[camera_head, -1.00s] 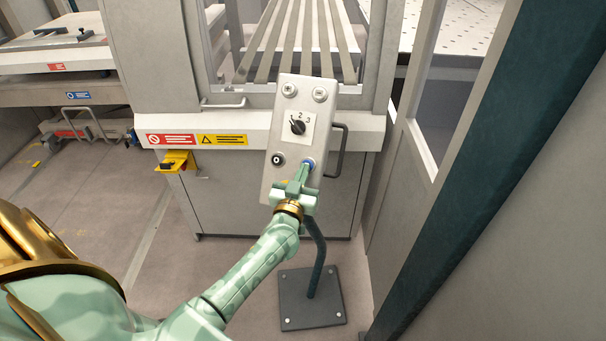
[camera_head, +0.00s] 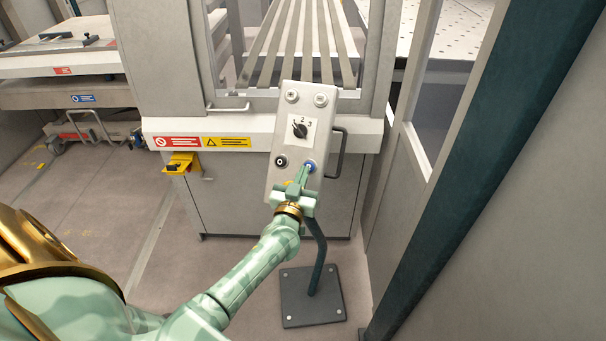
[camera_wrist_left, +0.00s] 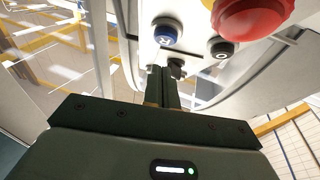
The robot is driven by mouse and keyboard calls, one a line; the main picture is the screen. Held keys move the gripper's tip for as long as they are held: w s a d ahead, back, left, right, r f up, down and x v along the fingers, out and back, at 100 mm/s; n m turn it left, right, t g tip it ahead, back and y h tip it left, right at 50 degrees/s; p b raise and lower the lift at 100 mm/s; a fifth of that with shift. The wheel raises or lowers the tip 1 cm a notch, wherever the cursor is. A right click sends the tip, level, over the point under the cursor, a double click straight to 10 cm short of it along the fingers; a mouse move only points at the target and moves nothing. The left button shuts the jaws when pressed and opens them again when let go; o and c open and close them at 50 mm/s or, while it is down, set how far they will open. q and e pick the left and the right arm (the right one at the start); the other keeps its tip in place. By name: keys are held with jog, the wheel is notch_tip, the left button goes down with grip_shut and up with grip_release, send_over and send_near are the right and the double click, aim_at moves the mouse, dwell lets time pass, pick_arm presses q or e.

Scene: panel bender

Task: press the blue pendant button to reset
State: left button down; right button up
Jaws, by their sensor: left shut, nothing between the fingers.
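The blue pendant button (camera_head: 311,167) sits at the lower right of the light grey pendant box (camera_head: 291,128). My right gripper is not in view.
A big red button (camera_wrist_left: 252,12) shows close by in the wrist view. A dark handle (camera_head: 338,152) stands at the pendant's right side. The pendant stands on a floor plate (camera_head: 312,297).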

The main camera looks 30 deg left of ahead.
pick_arm(q)
jog(key=v, duration=0.9)
jog(key=shift+s+f, duration=0.2)
jog(key=shift+s, duration=0.05)
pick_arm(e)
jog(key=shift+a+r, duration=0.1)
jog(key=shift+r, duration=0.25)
pick_arm(q)
jog(key=shift+d, duration=0.15)
